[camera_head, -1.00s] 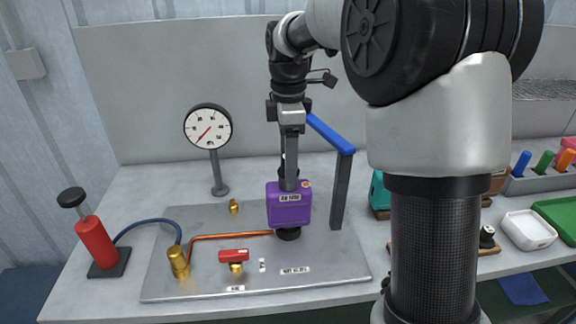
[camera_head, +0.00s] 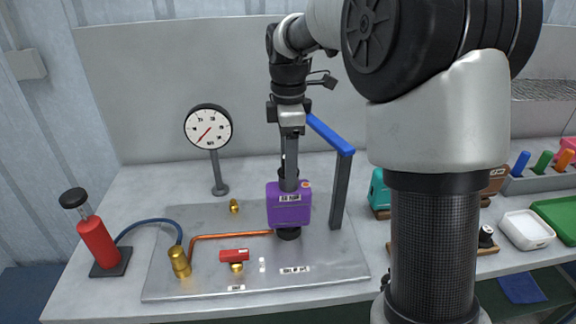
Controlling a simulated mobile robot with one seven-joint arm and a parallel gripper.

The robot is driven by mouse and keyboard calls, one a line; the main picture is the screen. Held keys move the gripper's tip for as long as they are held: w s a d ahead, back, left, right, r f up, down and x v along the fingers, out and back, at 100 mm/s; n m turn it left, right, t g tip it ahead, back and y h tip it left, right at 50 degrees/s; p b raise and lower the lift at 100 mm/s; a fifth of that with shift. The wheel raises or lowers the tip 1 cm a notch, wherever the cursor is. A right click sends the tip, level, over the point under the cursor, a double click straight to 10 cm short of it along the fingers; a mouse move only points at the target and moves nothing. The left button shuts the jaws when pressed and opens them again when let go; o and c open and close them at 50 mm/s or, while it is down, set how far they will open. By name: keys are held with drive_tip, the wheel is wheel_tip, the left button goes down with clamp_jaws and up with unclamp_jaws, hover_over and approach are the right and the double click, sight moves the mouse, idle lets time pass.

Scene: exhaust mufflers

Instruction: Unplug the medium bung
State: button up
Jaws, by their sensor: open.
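A purple box-shaped body (camera_head: 288,213) with a pale label stands on a black round foot (camera_head: 288,234) on the metal plate. My gripper (camera_head: 290,184) points down at the top of this body, in front of a dark post-like part. Its fingers are seen edge-on, so the gap between them is hard to see. I cannot tell whether the fingers touch the body. I cannot make out for sure which part is the medium bung; any bung at the fingertips is hidden by the gripper.
The metal plate (camera_head: 200,285) carries a copper pipe, brass fittings, a red-handled valve (camera_head: 234,255) and a blue-topped upright (camera_head: 340,190). A gauge (camera_head: 208,127) stands behind, a red pump (camera_head: 98,242) at left. My arm hides the bench's middle right. A white tray (camera_head: 528,230) lies at right.

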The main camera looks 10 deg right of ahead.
drive_tip(key=c, duration=1.4)
drive_tip(key=shift+r+p, duration=2.95)
drive_tip(key=shift+r, duration=0.1)
